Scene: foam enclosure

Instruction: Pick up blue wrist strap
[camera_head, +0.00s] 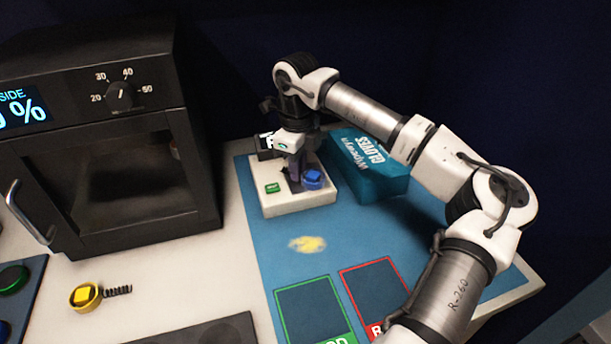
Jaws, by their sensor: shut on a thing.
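The blue wrist strap (313,178) is a small round blue piece with a square blue top. It shows over the right part of a white box (300,200) that has a green button (272,187). My gripper (297,178) reaches down from above at the strap's left side and is shut on it. The fingertips are dark and small here, so their exact contact is hard to see. I cannot tell whether the strap touches the box top or is just above it.
A teal gloves box (370,165) stands close on the right of the white box. A black oven-like cabinet (110,130) stands at left. A yellow strap (85,297) with a coiled cord lies in front of it. The blue mat has green and red outlined areas in front.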

